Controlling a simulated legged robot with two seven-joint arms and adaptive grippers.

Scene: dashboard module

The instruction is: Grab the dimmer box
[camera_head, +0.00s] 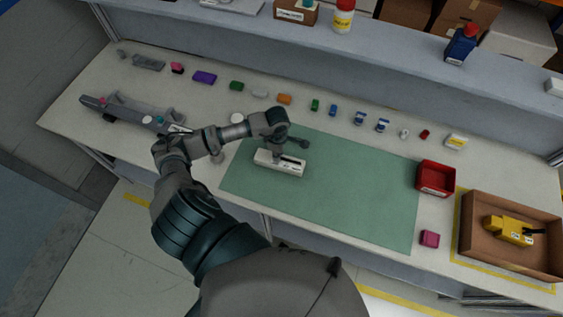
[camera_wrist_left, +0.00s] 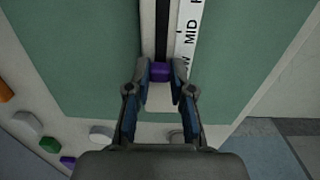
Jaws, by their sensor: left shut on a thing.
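The dimmer box (camera_head: 281,163) is a pale, narrow box lying on the green mat, left of the mat's middle. In the left wrist view its top (camera_wrist_left: 190,40) shows a dark slot and a white label strip with "MID" readable. A small purple knob (camera_wrist_left: 160,72) sits at the near end of the slot. My left gripper (camera_head: 276,152) comes down onto the box from above. In the wrist view its fingertips (camera_wrist_left: 161,75) are shut on the purple knob, one finger on each side. My right gripper is not in view.
The green mat (camera_head: 345,190) is clear right of the box. A grey dashboard part (camera_head: 130,114) lies at left, beside my arm. Several small coloured parts line the back. A red bin (camera_head: 435,179), a pink block (camera_head: 429,239) and a brown tray (camera_head: 509,263) stand at right.

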